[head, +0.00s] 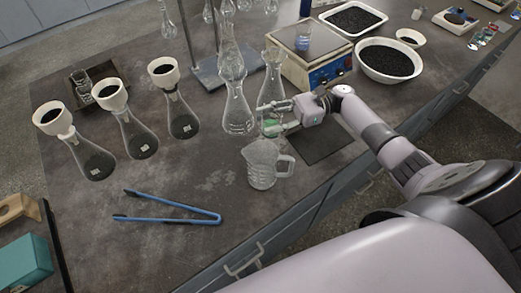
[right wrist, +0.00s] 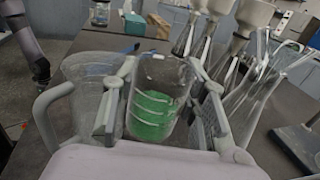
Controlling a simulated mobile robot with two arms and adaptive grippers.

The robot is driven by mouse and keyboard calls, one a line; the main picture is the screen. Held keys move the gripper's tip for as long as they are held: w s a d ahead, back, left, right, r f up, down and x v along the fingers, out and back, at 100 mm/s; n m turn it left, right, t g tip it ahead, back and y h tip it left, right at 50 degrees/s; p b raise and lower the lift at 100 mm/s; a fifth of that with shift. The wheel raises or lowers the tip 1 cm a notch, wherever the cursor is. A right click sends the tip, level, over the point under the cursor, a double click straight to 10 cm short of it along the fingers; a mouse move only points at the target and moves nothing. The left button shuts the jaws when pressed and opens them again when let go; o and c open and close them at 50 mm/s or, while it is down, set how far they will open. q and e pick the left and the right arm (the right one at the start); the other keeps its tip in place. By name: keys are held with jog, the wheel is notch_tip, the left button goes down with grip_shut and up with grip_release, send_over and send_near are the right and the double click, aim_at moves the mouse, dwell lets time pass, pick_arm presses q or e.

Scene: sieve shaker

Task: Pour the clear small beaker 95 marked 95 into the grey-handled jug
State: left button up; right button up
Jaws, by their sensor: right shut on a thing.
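The clear small beaker (right wrist: 158,95) holds green material at its bottom. My right gripper (right wrist: 162,100) is shut on it, with a finger on each side. The beaker looks roughly upright; I cannot read any mark on it. In the head view my right gripper (head: 270,117) holds it just behind the jug, and its green contents show between the fingers. The clear jug (head: 262,166) with a greyish handle stands on the bench, just in front of the gripper. In the right wrist view the jug (right wrist: 76,112) is left of the beaker. My left gripper is not seen.
Clear flasks (head: 238,112) stand close behind the gripper. Several flasks with funnels (head: 133,135) stand at the left. Blue tongs (head: 170,207) lie in front.

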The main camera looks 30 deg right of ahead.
aim_at(265, 125)
jog(key=shift+s+r, duration=0.15)
jog(key=shift+s, duration=0.05)
jog(key=shift+r, duration=0.1)
jog(key=shift+s+a+r+n+h+p, duration=0.1)
jog(key=shift+a+r+n+h+p, duration=0.15)
jog(key=shift+p, duration=0.3)
jog(key=shift+s+r+n+h+p, duration=0.15)
jog(key=shift+r+p, duration=0.2)
jog(key=shift+p, duration=0.2)
jog(key=shift+s+a+r+n+h+p, duration=0.25)
jog(key=shift+r+p, duration=0.15)
jog(key=shift+p, duration=0.15)
jog(key=shift+s+a+r+n+h+p, duration=0.15)
jog(key=shift+s+r+n+p, duration=0.15)
jog(key=shift+p, duration=0.2)
jog(key=shift+s+a+r+n+t+h+p, duration=0.25)
jog(key=shift+s+a+r+n+h+p, duration=0.4)
jog(key=shift+p, duration=0.4)
jog(key=shift+s+a+r+n+t+h+p, duration=0.25)
jog(key=shift+s+a+r+n+h+p, duration=0.2)
jog(key=shift+a+n+h+p, duration=0.45)
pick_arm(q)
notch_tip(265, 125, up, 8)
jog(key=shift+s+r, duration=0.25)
pick_arm(e)
jog(key=shift+s+d, duration=0.1)
jog(key=shift+s, duration=0.15)
